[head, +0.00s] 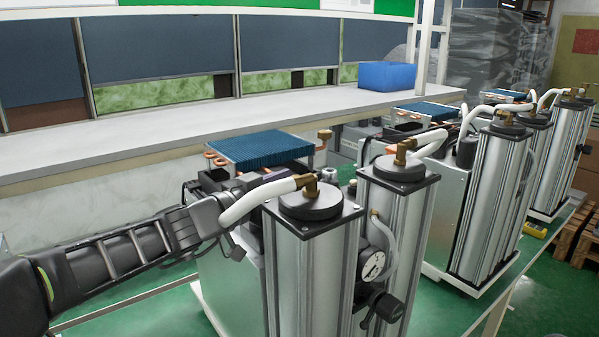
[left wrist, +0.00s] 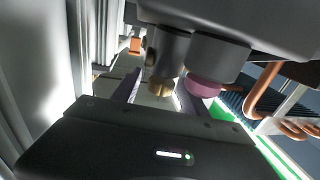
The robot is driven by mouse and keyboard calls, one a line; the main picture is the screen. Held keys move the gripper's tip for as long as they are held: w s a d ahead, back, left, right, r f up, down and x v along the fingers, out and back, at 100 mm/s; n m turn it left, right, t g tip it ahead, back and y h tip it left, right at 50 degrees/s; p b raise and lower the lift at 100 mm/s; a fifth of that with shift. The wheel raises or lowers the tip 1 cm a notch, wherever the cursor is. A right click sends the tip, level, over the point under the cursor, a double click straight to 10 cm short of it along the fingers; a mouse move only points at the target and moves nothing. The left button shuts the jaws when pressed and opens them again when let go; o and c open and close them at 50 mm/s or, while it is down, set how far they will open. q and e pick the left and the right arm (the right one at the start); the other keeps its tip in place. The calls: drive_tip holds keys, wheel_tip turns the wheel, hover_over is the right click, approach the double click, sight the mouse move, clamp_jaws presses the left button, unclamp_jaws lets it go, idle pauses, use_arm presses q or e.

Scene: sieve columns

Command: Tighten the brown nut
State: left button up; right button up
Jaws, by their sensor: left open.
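A brass-brown nut (left wrist: 161,87) shows in the left wrist view, at the end of a dark grey cylindrical part. A pink-purple fitting (left wrist: 203,88) sits just to its right on a similar dark part. My left gripper (left wrist: 158,96) is open, with its two thin dark fingers on either side of the brown nut in the picture. I cannot tell whether they touch it. In the head view my left arm (head: 125,250) reaches in from the left to the first machine; its fingertips are hidden there, behind the white hose and machine parts. My right gripper is not in view.
Silver columns (head: 300,270) with black caps and a white hose (head: 262,198) stand right of my left arm. A pressure gauge (head: 373,264) is on their side. A blue finned radiator (head: 262,148) lies behind. More machines (head: 460,190) stand to the right. Copper pipes (left wrist: 265,95) are near my wrist.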

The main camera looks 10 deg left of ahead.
use_arm(q)
drive_tip(key=shift+p+x, duration=0.3)
drive_tip(key=shift+x, duration=0.85)
drive_tip(key=shift+c, duration=0.2)
clamp_jaws()
